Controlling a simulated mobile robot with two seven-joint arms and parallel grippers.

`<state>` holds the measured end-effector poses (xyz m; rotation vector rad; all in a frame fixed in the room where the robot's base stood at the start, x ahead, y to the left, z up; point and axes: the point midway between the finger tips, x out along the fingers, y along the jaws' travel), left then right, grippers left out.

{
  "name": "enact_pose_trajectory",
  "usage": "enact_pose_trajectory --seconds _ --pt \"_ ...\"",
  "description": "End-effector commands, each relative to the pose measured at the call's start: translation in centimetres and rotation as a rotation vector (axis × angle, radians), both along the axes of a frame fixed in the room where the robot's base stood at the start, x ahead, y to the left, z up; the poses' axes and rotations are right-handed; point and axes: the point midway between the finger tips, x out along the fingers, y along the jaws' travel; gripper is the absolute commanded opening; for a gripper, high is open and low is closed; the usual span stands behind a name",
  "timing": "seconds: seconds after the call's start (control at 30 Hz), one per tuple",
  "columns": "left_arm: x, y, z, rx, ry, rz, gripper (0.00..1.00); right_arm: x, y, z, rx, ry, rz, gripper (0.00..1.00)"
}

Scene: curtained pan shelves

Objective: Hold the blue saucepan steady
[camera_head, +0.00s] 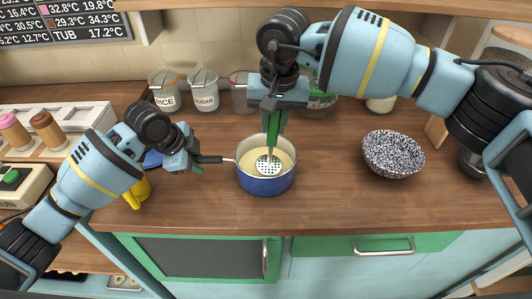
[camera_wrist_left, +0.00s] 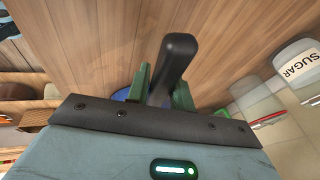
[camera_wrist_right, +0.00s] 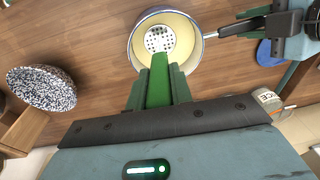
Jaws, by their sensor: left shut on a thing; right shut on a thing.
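The blue saucepan (camera_head: 265,187) stands upright on the wooden counter, cream-coloured inside. Its black handle (camera_head: 209,159) points left. My left gripper (camera_head: 192,160) is shut on this handle, which also shows between green fingers in the left wrist view (camera_wrist_left: 176,62). My right gripper (camera_head: 274,118) is above the pan, shut on the green handle (camera_wrist_right: 158,82) of a masher. The masher's pale perforated disc (camera_wrist_right: 160,39) is inside the pan. Whether it touches the bottom I cannot tell. The right wrist view shows the pan's rim (camera_wrist_right: 137,50) around the disc.
A speckled bowl (camera_head: 392,154) stands to the right on the counter. RICE (camera_head: 165,92) and SUGAR (camera_head: 204,92) canisters line the back. The counter between pan and bowl is clear.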

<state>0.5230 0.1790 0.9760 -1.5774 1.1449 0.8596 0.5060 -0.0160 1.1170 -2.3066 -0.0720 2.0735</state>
Motion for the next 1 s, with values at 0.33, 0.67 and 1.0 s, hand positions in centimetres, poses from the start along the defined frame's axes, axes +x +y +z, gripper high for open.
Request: enact_pose_trajectory --seconds 0.33,0.67,1.0 --pt "0.0 0.0 -0.1 0.0 0.001 -0.001 0.0 -0.5 -1.1 0.8 0.001 -0.001 0.001 0.0" --pt "0.0 0.0 -0.1 0.0 0.001 -0.001 0.0 -0.6 -1.1 -0.3 0.0 0.0 0.0 0.0" --pt "0.0 0.0 -0.1 0.0 0.001 0.0 0.0 -0.5 -1.1 -3.6 0.0 0.0 0.0 0.0"
